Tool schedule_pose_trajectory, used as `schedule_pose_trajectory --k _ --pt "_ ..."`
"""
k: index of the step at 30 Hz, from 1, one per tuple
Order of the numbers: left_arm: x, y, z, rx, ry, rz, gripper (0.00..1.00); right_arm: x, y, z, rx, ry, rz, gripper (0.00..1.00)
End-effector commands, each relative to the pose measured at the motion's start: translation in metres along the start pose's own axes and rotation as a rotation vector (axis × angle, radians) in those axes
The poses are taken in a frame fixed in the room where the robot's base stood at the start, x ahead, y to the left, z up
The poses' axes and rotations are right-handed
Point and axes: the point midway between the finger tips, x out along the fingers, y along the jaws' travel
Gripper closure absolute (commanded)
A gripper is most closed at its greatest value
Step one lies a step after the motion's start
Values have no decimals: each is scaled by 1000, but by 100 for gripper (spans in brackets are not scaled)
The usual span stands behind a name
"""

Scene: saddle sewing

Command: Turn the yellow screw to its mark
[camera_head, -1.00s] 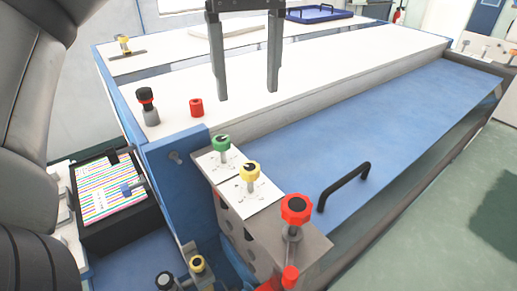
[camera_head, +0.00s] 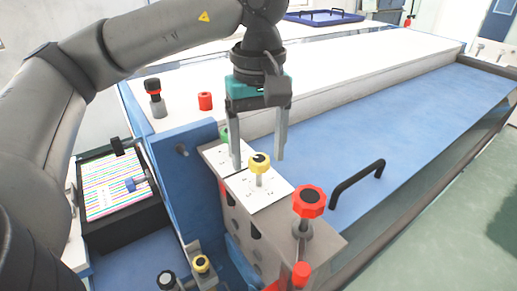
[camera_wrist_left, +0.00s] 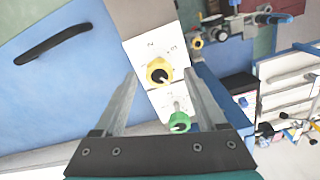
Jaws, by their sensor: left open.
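The yellow screw (camera_head: 259,163) stands upright on a white plate with printed marks on the metal block. It has a dark spot on its knob and also shows in the left wrist view (camera_wrist_left: 159,71). My left gripper (camera_head: 257,165) is open and points down over the plates, its fingertips close to the yellow screw. In the left wrist view (camera_wrist_left: 160,74) the yellow knob appears between the fingertips, with nothing gripped. Whether the fingers are level with the knob, I cannot tell. My right gripper is not in view.
The green screw (camera_wrist_left: 179,122) is beside the yellow one, partly hidden behind a finger in the head view. A larger red knob (camera_head: 309,201) stands nearer the front. A black handle (camera_head: 357,183) is on the blue panel to the right.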

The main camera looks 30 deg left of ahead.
Motion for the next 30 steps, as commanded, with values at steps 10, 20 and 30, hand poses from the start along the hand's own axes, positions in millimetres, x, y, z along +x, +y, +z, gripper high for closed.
schedule_pose_trajectory --k 10,20,30 --pt "3 0 0 1 -1 1 30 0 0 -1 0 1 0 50" --pt "2 0 0 1 -1 1 67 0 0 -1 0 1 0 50" --pt "2 0 0 1 -1 1 100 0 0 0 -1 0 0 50"
